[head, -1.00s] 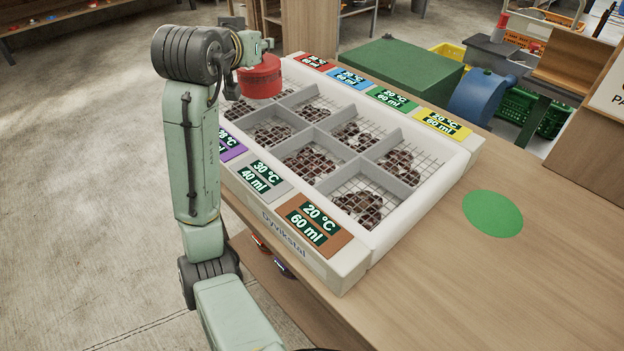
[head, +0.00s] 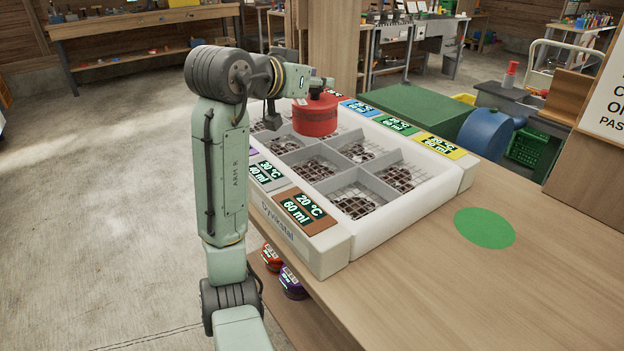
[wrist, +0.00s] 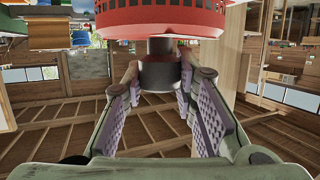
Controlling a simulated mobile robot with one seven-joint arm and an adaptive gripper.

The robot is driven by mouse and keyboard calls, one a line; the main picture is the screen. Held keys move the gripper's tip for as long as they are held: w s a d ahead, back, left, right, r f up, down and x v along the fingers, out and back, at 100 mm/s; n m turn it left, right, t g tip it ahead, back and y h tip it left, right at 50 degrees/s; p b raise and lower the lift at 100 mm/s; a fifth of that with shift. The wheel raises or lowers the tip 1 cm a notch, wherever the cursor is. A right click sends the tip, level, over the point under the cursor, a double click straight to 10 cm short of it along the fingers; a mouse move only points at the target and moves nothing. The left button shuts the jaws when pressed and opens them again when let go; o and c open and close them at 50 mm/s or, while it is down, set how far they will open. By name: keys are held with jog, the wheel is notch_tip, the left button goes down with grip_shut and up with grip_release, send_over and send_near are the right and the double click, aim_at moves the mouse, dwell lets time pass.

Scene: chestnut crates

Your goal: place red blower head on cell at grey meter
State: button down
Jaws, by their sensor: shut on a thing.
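The red blower head (head: 315,118) is a round red drum with a dark neck (wrist: 159,70). My gripper (wrist: 160,74) is shut on that neck; the red body (wrist: 160,18) fills the top of the wrist view. In the head view my gripper (head: 318,88) holds the blower head over the far part of the white crate (head: 405,205); the gap beneath it is unclear. The grey meter (head: 267,174), reading 30 °C 40 ml, is on the crate's left side. Its cell (head: 313,168) is open, with chestnuts under a wire grid, nearer than the blower head.
The brown meter (head: 305,212) is at the near left; blue, green (head: 396,125) and yellow (head: 440,146) meters line the far right side. A green disc (head: 484,228) lies on the bare table to the right. A green box (head: 415,112) and blue drum (head: 487,132) stand behind.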

aim_at(315, 128)
notch_tip(315, 128, down, 10)
jog(key=shift+s+r, duration=0.1)
dwell(0.4)
jog(key=shift+f, duration=0.25)
jog(key=c, duration=1.3)
grip_release()
jog(key=shift+r, duration=0.25)
jog(key=b+v, duration=0.1)
jog(key=v, duration=1.1)
